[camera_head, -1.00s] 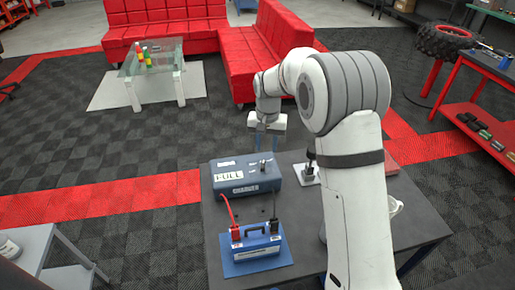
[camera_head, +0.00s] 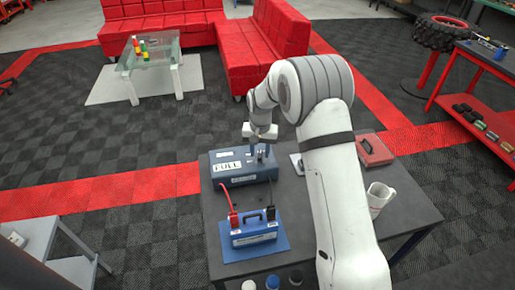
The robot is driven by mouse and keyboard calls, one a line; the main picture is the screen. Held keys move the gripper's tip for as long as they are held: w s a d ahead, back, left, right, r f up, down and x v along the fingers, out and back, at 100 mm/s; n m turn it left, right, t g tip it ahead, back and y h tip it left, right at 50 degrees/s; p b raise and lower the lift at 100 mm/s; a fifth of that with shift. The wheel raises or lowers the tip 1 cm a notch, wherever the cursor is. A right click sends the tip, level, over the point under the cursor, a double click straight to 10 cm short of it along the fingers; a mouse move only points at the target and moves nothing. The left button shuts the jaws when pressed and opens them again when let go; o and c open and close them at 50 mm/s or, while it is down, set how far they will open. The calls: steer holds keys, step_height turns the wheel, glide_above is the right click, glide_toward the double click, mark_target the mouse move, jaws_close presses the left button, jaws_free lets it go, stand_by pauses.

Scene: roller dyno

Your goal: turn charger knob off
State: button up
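The charger (camera_head: 227,178) is a blue-grey box with a "FULL" label on top and a "CHARGER" label on its front. It stands at the back left of the dark table. Its small knob (camera_head: 261,157) is on the top, toward the right. My gripper (camera_head: 260,151) points down right at the knob, with its fingertips close to the charger's top. The fingers partly hide the knob, and its setting is too small to read. I cannot tell whether the fingers touch it or how far apart they are.
A blue battery (camera_head: 254,234) with red and black clamps sits on a blue mat in front of the charger. A red box (camera_head: 374,149) and a white mug (camera_head: 379,197) stand to the right of my arm.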

steer(key=shift+w+f, duration=0.1)
steer(key=shift+c, duration=0.3)
jaws_close()
steer(key=shift+n, duration=0.3)
steer(key=n+b, duration=0.2)
steer(key=n, duration=0.1)
steer(key=n+b, duration=0.1)
steer(key=n, duration=0.5)
steer(key=shift+b, duration=0.35)
steer(key=n+b, duration=0.1)
steer(key=n, duration=1.1)
steer(key=shift+b, duration=0.4)
steer(key=shift+n, duration=0.3)
